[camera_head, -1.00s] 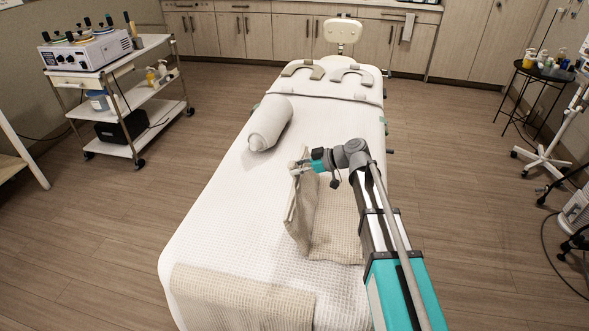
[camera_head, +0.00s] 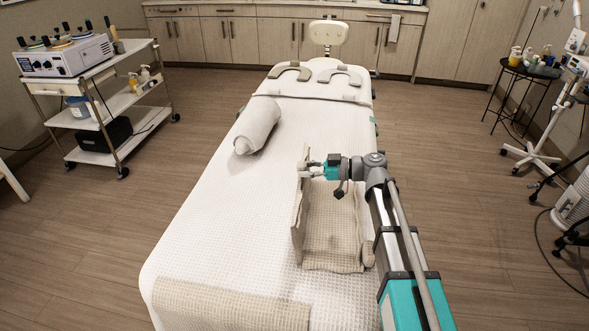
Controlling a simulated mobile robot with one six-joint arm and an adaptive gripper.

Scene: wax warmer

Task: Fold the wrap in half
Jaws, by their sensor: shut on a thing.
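The beige wrap (camera_head: 334,232) lies on the white treatment bed (camera_head: 215,225), right of its middle. Its left part (camera_head: 299,222) stands up as a near-vertical panel, while the rest lies flat on the bed. My gripper (camera_head: 307,170) is shut on the top edge of the raised panel, near its far end. The fingers point left, and the arm comes in from the lower right. The arm hides part of the wrap's right side.
A rolled towel (camera_head: 258,128) lies on the bed, up and left of the wrap. A trolley (camera_head: 100,110) stands left, a small black table (camera_head: 535,72) right.

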